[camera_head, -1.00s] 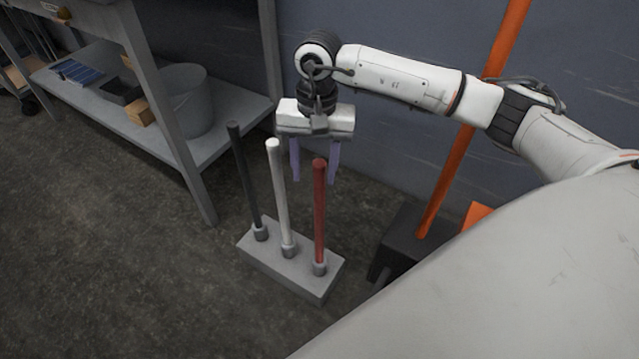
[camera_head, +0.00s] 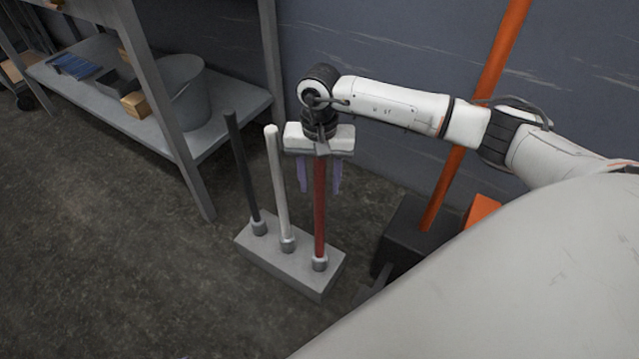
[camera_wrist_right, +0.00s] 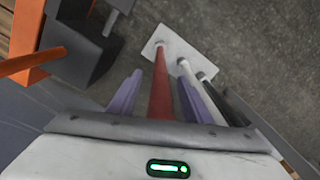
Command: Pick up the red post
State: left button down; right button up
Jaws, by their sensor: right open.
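The red post (camera_head: 320,215) stands upright in the right-hand socket of a grey block (camera_head: 285,272) on the floor. A white post (camera_head: 279,190) and a black post (camera_head: 243,175) stand to its left in the same block. My right gripper (camera_head: 320,188) is open and points down over the red post's upper part. One purple finger shows on each side of the post. In the right wrist view the red post (camera_wrist_right: 161,85) runs between the two open fingers (camera_wrist_right: 158,100), and the white post (camera_wrist_right: 190,78) is just outside one finger. My left gripper is out of view.
A metal shelf unit (camera_head: 140,128) with a bucket (camera_head: 183,90) and small boxes stands at the left. A black base with an orange pole (camera_head: 443,185) stands close on the right. A wall is behind. The floor at the front left is clear.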

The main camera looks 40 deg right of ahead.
jog(key=shift+c, duration=0.3)
jog(key=c, duration=1.1)
jog(key=shift+r, duration=0.1)
